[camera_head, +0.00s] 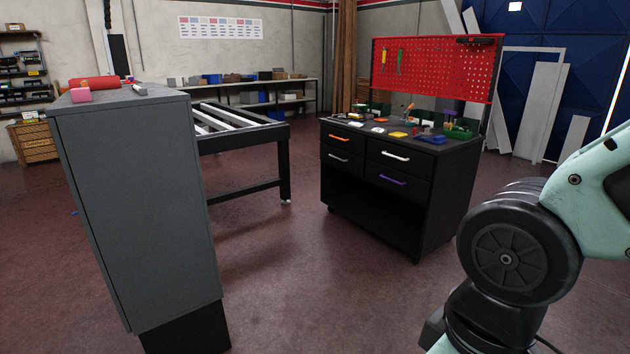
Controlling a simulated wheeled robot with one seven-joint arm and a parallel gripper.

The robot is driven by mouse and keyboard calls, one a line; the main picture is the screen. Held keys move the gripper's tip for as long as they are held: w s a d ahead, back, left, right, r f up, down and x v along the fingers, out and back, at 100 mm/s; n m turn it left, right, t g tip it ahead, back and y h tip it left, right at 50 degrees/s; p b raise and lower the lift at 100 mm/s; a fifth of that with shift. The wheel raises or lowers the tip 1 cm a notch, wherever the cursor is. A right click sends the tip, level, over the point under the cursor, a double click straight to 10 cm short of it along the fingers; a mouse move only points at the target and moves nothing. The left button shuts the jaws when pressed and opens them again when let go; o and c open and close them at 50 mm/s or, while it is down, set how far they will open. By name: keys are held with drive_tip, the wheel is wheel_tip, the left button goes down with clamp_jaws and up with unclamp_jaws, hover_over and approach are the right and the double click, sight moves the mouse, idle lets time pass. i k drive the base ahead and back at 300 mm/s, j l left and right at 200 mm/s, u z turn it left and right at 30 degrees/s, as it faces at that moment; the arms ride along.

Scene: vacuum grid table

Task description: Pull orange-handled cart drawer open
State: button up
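The black cart (432,216) stands on the floor right of centre, some way ahead of me. Its front has several drawers with coloured handles. The orange handle (338,138) is on the upper left drawer (352,147), which looks closed. A grey handle (338,158) is below it, a white handle (395,156) is on the upper right drawer, and a purple handle (393,179) is below that. My arm shows at the right edge, but my gripper is out of view.
A tall grey cabinet (135,190) stands close at the left, with red and pink items on top. A black frame table (245,143) is behind it. A red pegboard (437,70) rises behind the cart. The floor (300,270) before the cart is clear.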

sight(348, 140)
drive_tip(key=i, duration=4.85)
drive_tip(key=i+u, duration=0.25)
drive_tip(key=i+l+u, duration=0.25)
drive_tip(key=i+j, duration=0.05)
drive_tip(key=j, duration=0.05)
